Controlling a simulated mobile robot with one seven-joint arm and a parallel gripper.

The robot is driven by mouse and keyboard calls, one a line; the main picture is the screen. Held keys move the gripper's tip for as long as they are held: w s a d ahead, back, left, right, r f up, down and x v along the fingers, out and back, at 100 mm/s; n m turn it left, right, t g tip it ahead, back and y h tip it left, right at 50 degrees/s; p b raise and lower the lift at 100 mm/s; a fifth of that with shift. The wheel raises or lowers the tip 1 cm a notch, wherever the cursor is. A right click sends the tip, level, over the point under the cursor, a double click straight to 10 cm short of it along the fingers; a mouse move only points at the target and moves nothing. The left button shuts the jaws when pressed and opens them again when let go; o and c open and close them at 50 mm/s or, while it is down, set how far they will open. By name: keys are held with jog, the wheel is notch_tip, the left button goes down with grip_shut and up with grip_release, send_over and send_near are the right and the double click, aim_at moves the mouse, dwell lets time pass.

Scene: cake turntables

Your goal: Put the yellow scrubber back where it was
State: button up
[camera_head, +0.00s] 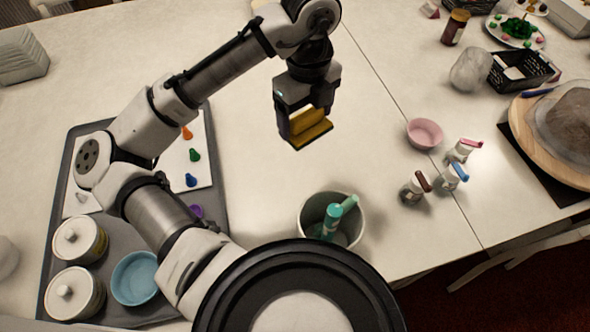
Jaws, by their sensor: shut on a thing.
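My gripper (306,128) is at the upper middle of the head view, pointing down over the white table. It is shut on the yellow scrubber (309,124), a small yellow block with a darker lower edge. The scrubber appears to be held above the tabletop. Part of it is hidden by the gripper's fingers.
A grey bin (313,211) with teal-handled items stands below the gripper. A pink bowl (424,133) and several small bottles (415,187) are to the right. A dark tray (60,205) with lidded pots and a blue bowl (135,278) is at left. The table around the gripper is clear.

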notch_tip(320, 180, down, 20)
jog(key=shift+r+p, duration=0.1)
jog(key=shift+p, duration=0.7)
jog(key=shift+f, duration=0.25)
jog(key=o, duration=0.8)
jog(key=shift+r, duration=0.1)
notch_tip(320, 180, up, 12)
jog(key=shift+r+b, duration=0.15)
jog(key=shift+b, duration=0.4)
jog(key=shift+s, duration=0.15)
